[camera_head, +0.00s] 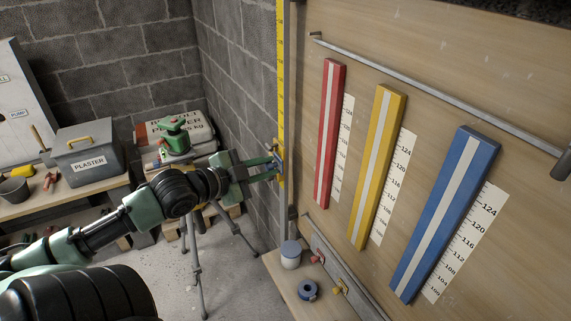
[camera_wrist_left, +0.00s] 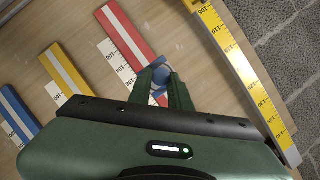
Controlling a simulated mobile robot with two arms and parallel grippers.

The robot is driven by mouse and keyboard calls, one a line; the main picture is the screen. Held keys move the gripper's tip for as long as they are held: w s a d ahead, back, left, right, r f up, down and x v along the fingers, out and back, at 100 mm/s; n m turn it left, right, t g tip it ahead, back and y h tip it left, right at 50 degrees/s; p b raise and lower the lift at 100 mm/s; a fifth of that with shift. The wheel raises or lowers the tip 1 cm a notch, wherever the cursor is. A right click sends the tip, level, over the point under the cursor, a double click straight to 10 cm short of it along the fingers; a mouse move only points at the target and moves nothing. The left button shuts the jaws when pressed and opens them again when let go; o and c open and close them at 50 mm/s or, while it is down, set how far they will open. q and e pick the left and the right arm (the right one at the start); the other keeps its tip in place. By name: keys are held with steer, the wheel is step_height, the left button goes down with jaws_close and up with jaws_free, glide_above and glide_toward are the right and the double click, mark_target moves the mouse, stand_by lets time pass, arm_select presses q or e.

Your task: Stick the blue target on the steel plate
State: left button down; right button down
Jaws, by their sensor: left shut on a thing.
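My left gripper (camera_head: 277,168) is shut on a small blue piece, which looks like the blue target (camera_wrist_left: 160,74). The fingers cover part of it. In the head view the gripper is beside the upright yellow measuring staff (camera_head: 282,75), left of the wooden board. In the left wrist view the gripper (camera_wrist_left: 162,86) points at the board, near the red bar. A grey metal strip (camera_head: 329,262), which seems to be the steel plate, runs low along the board. A red piece (camera_head: 316,259) and a yellow piece (camera_head: 340,287) are on or before it. My right gripper is out of view.
Red (camera_head: 328,135), yellow (camera_head: 377,165) and blue (camera_head: 446,213) bars with scales are on the board, below a metal rail (camera_head: 440,88). A tripod (camera_head: 194,250) stands behind my arm.

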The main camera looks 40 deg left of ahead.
arm_select(q)
steer(key=s+a+p, duration=0.5)
steer(key=s+p, duration=0.8)
steer(key=shift+a+p, duration=0.2)
steer(key=shift+p, duration=0.1)
stand_by(2.9)
stand_by(0.6)
